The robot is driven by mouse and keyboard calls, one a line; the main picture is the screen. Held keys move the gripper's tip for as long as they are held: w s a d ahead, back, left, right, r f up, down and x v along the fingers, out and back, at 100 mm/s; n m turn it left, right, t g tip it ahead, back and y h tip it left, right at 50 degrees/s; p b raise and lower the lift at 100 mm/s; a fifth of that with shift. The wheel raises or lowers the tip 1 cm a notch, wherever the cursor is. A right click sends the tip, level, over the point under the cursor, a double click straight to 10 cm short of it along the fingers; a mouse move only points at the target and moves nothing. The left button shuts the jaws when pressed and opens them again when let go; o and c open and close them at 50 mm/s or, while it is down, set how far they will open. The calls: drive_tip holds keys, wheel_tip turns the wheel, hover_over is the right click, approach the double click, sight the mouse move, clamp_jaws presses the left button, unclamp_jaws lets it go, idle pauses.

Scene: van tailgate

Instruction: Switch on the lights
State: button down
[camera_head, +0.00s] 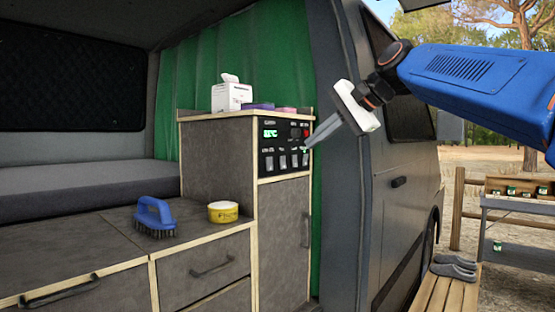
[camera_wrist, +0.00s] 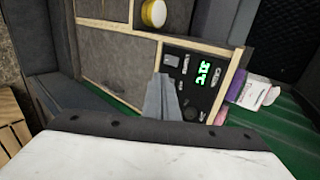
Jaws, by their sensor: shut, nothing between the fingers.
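The black control panel (camera_head: 270,149) is set into the upper front of the grey cabinet, with a lit green display, several pale rocker switches along its lower row and a small red part at its upper right. The panel also shows in the wrist view (camera_wrist: 201,66), turned on its side. My gripper (camera_head: 308,147) is shut and empty, its fingertips at the right edge of the panel. In the wrist view the fingers (camera_wrist: 163,78) cover part of the panel. I cannot tell whether the tips touch it, nor which way the switches are set.
A white box (camera_head: 232,97) and purple and pink items stand on the cabinet top. A blue brush (camera_head: 154,217) and a yellow tin (camera_head: 222,212) lie on the lower counter. The van's door pillar (camera_head: 345,160) stands close right of the panel, beneath my arm.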

approach(271, 169)
drive_tip(key=x, duration=0.4)
drive_tip(key=shift+a+f, duration=0.15)
drive_tip(key=shift+f, duration=0.15)
drive_tip(key=shift+w+a, duration=0.4)
drive_tip(key=shift+a, duration=0.05)
drive_tip(key=shift+f, duration=0.1)
drive_tip(key=shift+w+a+f, duration=0.15)
drive_tip(key=shift+a, duration=0.1)
drive_tip(key=shift+f, duration=0.3)
drive_tip(key=shift+r, duration=0.1)
